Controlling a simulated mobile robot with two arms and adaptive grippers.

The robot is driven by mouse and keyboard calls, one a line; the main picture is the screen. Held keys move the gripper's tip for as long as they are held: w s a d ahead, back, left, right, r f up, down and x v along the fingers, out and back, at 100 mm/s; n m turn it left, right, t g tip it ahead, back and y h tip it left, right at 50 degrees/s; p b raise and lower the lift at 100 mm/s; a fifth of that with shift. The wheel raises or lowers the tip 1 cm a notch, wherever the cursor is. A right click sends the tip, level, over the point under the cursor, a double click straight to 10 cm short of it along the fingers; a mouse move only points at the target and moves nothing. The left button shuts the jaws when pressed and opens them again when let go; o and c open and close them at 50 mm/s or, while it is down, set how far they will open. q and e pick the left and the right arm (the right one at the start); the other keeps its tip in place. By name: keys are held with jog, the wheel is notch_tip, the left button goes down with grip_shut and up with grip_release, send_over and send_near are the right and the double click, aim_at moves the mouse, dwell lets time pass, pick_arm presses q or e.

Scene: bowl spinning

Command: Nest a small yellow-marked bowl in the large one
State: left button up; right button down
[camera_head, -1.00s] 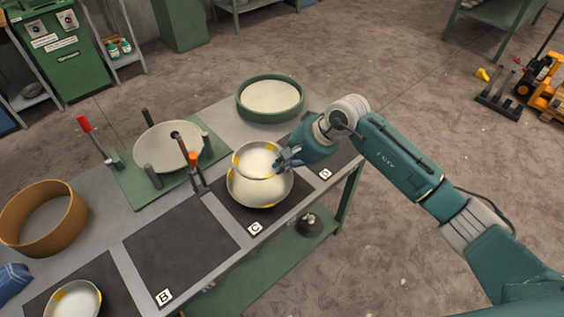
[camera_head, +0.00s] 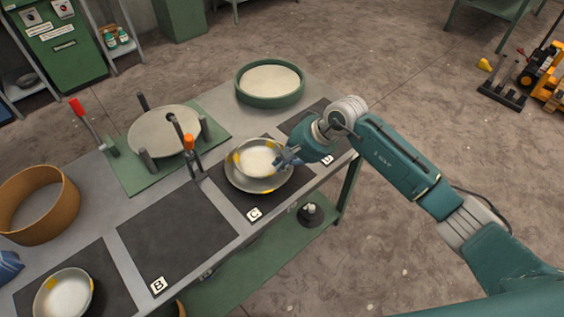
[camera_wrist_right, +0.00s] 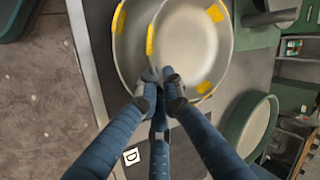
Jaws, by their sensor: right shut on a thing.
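The large bowl (camera_head: 237,182), pale metal with yellow marks, stands on the dark mat labelled C. A small yellow-marked bowl (camera_head: 258,157) is over the large bowl, within its outline; I cannot tell whether it touches it. My right gripper (camera_head: 283,160) is shut on the small bowl's rim at its right side. In the right wrist view my fingers (camera_wrist_right: 160,78) pinch the near rim of the small bowl (camera_wrist_right: 190,45), and the large bowl (camera_wrist_right: 130,50) shows beneath it to the left. Another small yellow-marked bowl (camera_head: 65,296) sits on the front left mat. My left gripper is not in view.
A green-rimmed round tray (camera_head: 270,102) stands at the back. A disc (camera_head: 163,132) with upright posts and an orange-tipped lever (camera_head: 188,143) is left of the bowls. A wooden ring (camera_head: 40,236) lies at the left. Mat B (camera_head: 178,240) is empty.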

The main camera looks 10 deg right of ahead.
dwell(0.4)
jog(key=shift+b, duration=0.5)
jog(key=c, duration=1.8)
grip_release()
jog(key=shift+c, duration=0.2)
jog(key=v, duration=1.2)
